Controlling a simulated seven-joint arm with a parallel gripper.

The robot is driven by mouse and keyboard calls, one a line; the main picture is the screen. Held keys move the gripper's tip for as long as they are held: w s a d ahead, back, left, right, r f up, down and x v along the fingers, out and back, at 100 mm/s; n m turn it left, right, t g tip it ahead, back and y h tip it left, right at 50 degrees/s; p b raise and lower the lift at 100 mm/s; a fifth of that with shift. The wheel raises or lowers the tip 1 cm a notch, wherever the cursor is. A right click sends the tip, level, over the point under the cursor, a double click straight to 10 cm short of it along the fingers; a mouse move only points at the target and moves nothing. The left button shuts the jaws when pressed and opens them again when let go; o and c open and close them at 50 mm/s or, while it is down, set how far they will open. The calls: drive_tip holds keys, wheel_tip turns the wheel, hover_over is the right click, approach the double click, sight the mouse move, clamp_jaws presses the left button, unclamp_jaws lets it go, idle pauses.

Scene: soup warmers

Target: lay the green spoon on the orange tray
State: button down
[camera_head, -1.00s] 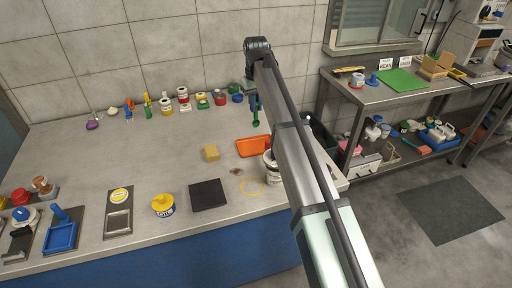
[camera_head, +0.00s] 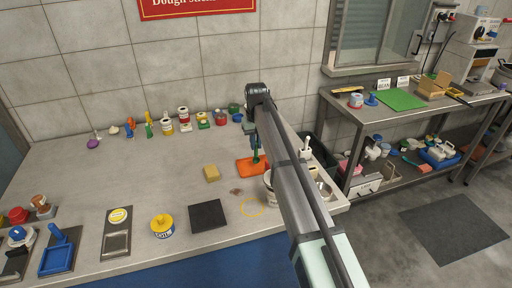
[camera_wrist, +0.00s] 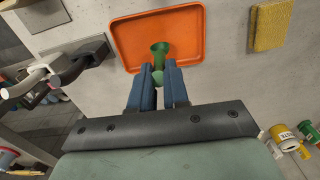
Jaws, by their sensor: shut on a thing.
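The orange tray (camera_wrist: 188,22) lies flat on the counter. In the head view the tray (camera_head: 245,167) is partly hidden by my arm. My gripper (camera_wrist: 158,75) is shut on the green spoon (camera_wrist: 160,50), which sticks out beyond the fingertips over the tray in the wrist view. In the head view the green spoon (camera_head: 256,156) points down at the tray. I cannot tell whether its lower end touches the tray.
A yellow sponge (camera_head: 211,173) lies left of the tray, and a black square mat (camera_head: 207,215) lies nearer the front. A row of jars and bottles (camera_head: 183,120) stands along the wall. A white pot (camera_head: 268,180) is partly behind my arm.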

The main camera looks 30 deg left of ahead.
drive_tip(key=shift+f, duration=0.95)
drive_tip(key=c, duration=1.1)
unclamp_jaws()
drive_tip(key=shift+r, duration=0.1)
wheel_tip(320, 180, up, 12)
